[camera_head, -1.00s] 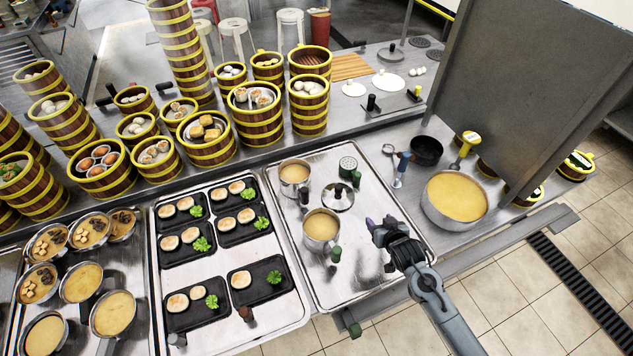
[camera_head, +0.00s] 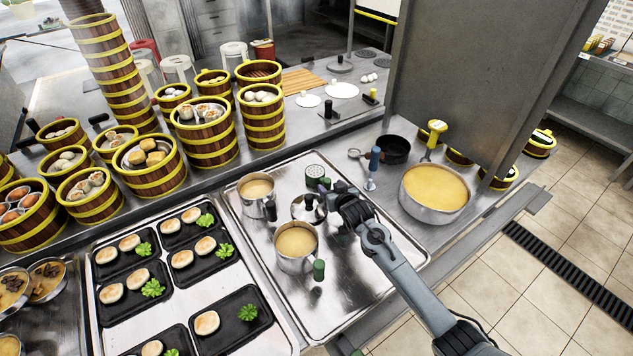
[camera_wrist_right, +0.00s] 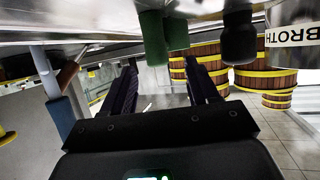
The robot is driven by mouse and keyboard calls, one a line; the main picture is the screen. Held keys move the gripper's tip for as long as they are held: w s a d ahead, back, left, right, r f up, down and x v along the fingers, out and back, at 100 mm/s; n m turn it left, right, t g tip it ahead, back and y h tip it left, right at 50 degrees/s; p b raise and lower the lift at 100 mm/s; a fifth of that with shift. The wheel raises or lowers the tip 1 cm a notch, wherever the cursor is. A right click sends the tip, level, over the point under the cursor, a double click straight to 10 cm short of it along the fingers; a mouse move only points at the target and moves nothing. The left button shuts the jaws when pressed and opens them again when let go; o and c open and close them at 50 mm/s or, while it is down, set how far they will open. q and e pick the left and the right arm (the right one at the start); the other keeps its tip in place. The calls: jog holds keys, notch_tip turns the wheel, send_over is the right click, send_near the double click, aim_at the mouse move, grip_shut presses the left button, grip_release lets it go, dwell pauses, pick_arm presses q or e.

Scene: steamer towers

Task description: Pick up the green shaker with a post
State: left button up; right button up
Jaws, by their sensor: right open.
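The green shaker (camera_head: 315,173) with a perforated top stands near the back of the metal tray (camera_head: 365,285). My right gripper (camera_head: 328,200) is just in front of it, to its right, with its fingers open. In the upside-down right wrist view, a green body (camera_wrist_right: 153,38) and a narrower green piece beside it, likely the shaker and its post, lie between the open fingers (camera_wrist_right: 160,68). No grip on it is visible. In the head view the fingers partly hide the post. My left gripper is out of view.
Two broth pots (camera_head: 297,243) (camera_head: 256,187) stand on the tray. A blue-handled tool (camera_head: 371,170), a dark pan (camera_head: 395,149) and a large pot (camera_head: 434,193) are to the right. The tray's front is clear.

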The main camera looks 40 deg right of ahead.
aim_at(329, 184)
jog(key=shift+w+d+f, duration=0.15)
jog(key=shift+w+f, duration=0.2)
jog(key=shift+w, duration=0.2)
jog(key=b+x, duration=0.1)
jog(key=x, duration=0.2)
jog(key=shift+d+b, duration=0.2)
jog(key=shift+b, duration=0.15)
jog(key=shift+w+d+f, duration=0.15)
jog(key=shift+w+f, duration=0.05)
jog(key=shift+w, duration=0.5)
jog(key=shift+c, duration=0.2)
jog(key=shift+r, duration=0.1)
grip_shut()
